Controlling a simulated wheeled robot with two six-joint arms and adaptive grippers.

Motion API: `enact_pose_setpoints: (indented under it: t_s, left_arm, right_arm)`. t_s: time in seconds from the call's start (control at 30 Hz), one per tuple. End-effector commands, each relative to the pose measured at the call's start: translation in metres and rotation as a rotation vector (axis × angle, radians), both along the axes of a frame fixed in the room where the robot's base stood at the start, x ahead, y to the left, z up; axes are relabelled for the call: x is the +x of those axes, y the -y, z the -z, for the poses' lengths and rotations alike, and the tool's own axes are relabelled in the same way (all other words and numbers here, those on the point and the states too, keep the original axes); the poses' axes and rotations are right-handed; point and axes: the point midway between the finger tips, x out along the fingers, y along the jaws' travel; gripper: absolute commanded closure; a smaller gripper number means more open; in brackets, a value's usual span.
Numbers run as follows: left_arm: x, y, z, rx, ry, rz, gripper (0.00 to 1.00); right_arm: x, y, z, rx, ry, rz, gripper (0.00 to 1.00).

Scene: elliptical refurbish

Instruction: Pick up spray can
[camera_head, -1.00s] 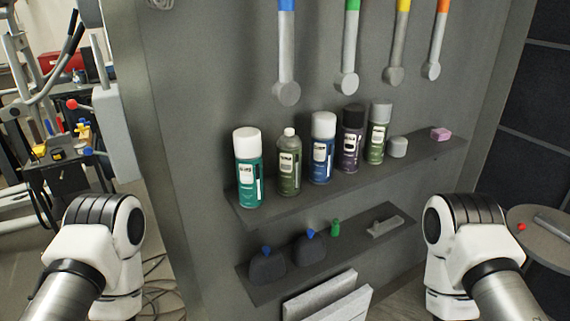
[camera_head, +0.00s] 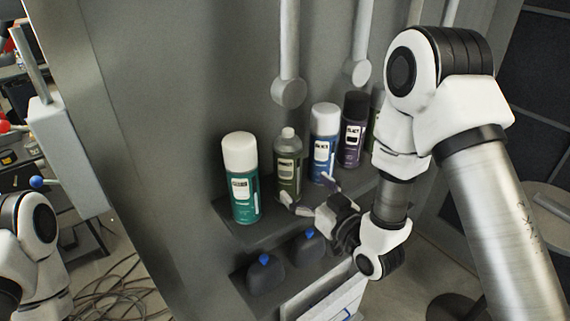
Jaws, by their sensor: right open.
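Several spray cans stand upright in a row on the upper grey shelf. A teal can with a white cap (camera_head: 241,180) is at the left end. An olive bottle (camera_head: 288,163) stands beside it, then a blue can with a white cap (camera_head: 324,144) and a dark purple can with a black cap (camera_head: 354,130). Another can is mostly hidden behind my right arm. My right gripper (camera_head: 308,196) is open and empty, in front of the shelf near the olive and blue cans, its fingers pointing left. My left gripper is out of view; only part of my left arm shows at lower left.
The upper shelf's front edge (camera_head: 250,236) lies just below the cans. Below are dark bottles with blue tops (camera_head: 265,275) on a lower shelf. Grey-handled tools (camera_head: 289,92) hang on the wall above. Cables (camera_head: 115,290) lie on the floor at left.

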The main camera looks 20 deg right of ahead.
Motion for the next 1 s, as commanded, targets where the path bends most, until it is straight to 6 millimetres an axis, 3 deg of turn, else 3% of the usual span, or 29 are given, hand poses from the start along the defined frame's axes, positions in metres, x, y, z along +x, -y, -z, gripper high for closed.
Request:
enact_pose_setpoints:
  t_s: [0.23,0.37,0.57,0.6,0.8,1.0]
  left_arm:
    - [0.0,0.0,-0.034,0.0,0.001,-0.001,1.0]
    - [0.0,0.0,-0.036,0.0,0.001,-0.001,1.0]
    - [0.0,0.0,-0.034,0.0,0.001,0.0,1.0]
    - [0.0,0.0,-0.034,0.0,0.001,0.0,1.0]
    - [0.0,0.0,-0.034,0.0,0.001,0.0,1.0]
    - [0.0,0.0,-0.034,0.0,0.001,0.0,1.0]
  right_arm:
    - [0.037,-0.014,-0.016,0.0,-0.001,-0.002,0.03]
    - [0.053,-0.019,-0.01,0.0,-0.002,-0.001,0.03]
    - [0.055,-0.019,-0.007,0.002,-0.004,0.001,0.03]
    - [0.055,-0.019,-0.007,0.001,-0.003,0.001,0.1]
    - [0.055,-0.019,-0.007,0.001,-0.003,0.001,0.75]
    - [0.055,-0.019,-0.008,0.002,-0.002,0.001,0.75]
